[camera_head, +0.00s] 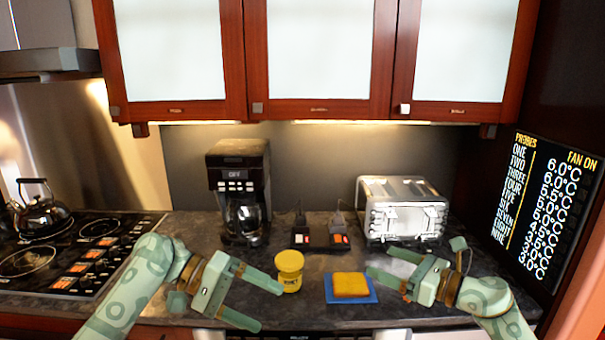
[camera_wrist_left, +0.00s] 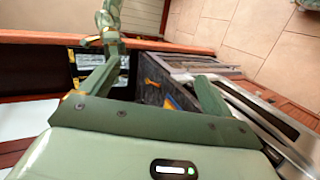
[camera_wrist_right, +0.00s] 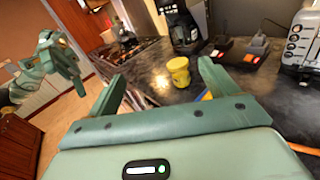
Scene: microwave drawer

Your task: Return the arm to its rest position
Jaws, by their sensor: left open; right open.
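My left gripper (camera_head: 268,304) is open and empty at the front edge of the dark counter, left of a yellow jar. Its open fingers also show in the left wrist view (camera_wrist_left: 150,85). My right gripper (camera_head: 386,278) is open and empty, just right of a blue board with a yellow block. Its open fingers also show in the right wrist view (camera_wrist_right: 160,90). Both arms are bent inward, with the grippers facing each other across the front of the counter. I cannot tell their exact height above it.
A yellow jar (camera_head: 290,268) and a yellow block (camera_head: 351,284) on a blue board (camera_head: 366,296) lie between the grippers. Behind stand a coffee maker (camera_head: 240,185) and a toaster (camera_head: 405,208). A stove (camera_head: 75,255) with a kettle (camera_head: 40,212) is at left. Cabinets (camera_head: 318,60) hang above.

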